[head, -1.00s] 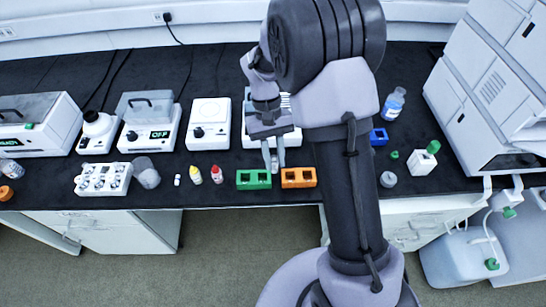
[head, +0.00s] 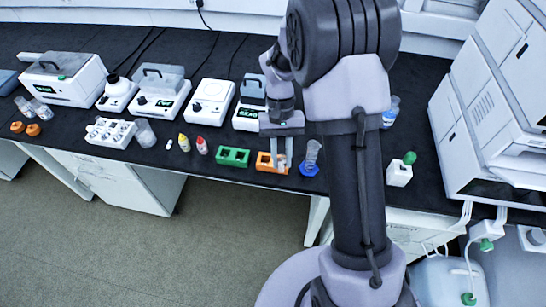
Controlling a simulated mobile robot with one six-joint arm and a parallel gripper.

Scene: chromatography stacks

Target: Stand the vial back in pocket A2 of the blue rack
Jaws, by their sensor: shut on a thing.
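My gripper (head: 281,166) points down, its two fingers in front of the orange rack (head: 262,165) as seen from the head. It is shut on the vial, which is too small and too covered by the fingers to make out clearly. The height of the fingertips above the bench cannot be told.
A green rack (head: 233,156) stands left of the orange one. A white container with a green top (head: 399,174) is right of my arm. Instruments line the back.

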